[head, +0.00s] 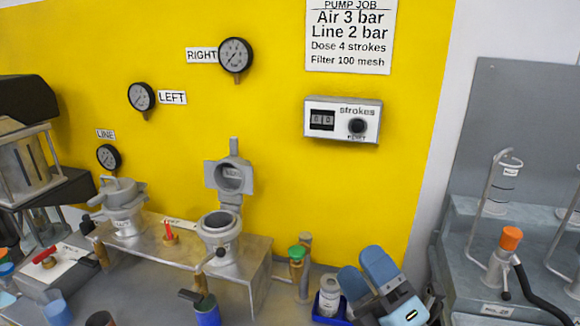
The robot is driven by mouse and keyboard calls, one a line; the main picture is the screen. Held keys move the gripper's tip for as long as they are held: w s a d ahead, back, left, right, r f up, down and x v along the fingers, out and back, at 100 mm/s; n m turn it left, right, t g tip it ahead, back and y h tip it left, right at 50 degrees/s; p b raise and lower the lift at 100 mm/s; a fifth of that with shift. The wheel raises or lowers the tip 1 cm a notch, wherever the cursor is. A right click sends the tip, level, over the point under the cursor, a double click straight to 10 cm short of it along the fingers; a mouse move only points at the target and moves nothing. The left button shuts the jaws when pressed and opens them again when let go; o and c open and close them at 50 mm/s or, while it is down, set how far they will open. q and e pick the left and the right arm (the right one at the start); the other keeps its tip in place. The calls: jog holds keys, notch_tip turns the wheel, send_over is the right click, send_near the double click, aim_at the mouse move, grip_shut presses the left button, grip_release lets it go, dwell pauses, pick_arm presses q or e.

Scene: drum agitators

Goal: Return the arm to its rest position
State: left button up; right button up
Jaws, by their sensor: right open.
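My right gripper (365,272) is at the bottom, right of the middle, with two blue fingers pointing up and a gap between them. It looks empty. A small white bottle (329,295) stands in a blue holder just left of it. The rest of my right arm is mostly out of the frame. My left gripper does not show.
A metal bench (255,279) carries an open filter housing (219,229) and a closed one (122,203). A green-topped valve (297,257) stands right of the bench. A grey station (462,249) with an orange-capped fitting (510,239) is at right. Gauges and a strokes counter (342,119) hang on the yellow wall.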

jog(key=s+d+f+m+g+h, duration=0.2)
jog(key=d+f+m+g+h, duration=0.1)
jog(key=d+f+m+h, duration=0.5)
jog(key=s+d+f+m+g+h, duration=0.1)
jog(key=d+f+m+g+h, duration=0.2)
jog(key=d+f+m+h, duration=0.5)
jog(key=s+f+m+g+y, duration=0.3)
jog(key=s+f+m+g, duration=0.65)
jog(key=s, duration=0.65)
jog(key=w+a+f+n+t+y+p, duration=0.2)
jog(key=w+a+f+t+p, duration=0.3)
jog(key=p, duration=0.6)
jog(key=shift+w+a+t+y, duration=0.3)
jog(key=shift+w+a+t, duration=0.15)
jog(key=shift+a+t, duration=0.35)
